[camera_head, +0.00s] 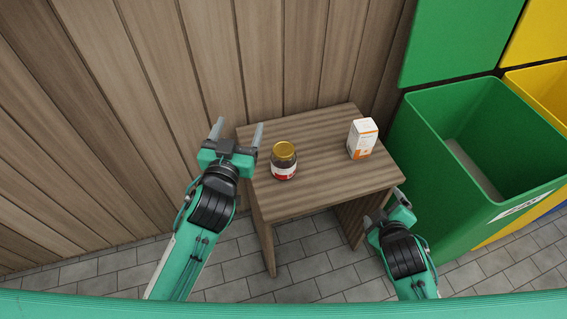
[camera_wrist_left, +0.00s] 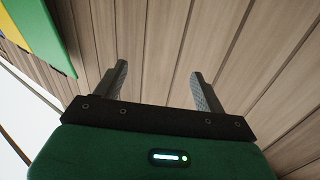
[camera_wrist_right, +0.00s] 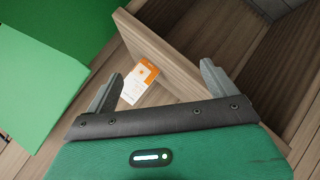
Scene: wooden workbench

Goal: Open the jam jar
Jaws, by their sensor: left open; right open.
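The jam jar (camera_head: 284,166) stands upright on the wooden workbench (camera_head: 318,128), near its left front edge. It has a gold lid (camera_head: 284,150) on top, dark contents and a red and white label. My left gripper (camera_head: 239,128) is open and empty, to the left of the jar and apart from it. It also shows in the left wrist view (camera_wrist_left: 160,85), facing the wooden wall. My right gripper (camera_head: 383,204) is open and empty by the bench's right front corner, apart from the jar. In the right wrist view (camera_wrist_right: 158,85) its fingers point toward the bench; the jar is not seen there.
A white and orange carton (camera_head: 362,138) stands on the bench's right side and also shows in the right wrist view (camera_wrist_right: 140,82). A green bin (camera_head: 430,150) is close to the bench's right side. A plank wall (camera_head: 290,60) rises behind. The bench's middle is clear.

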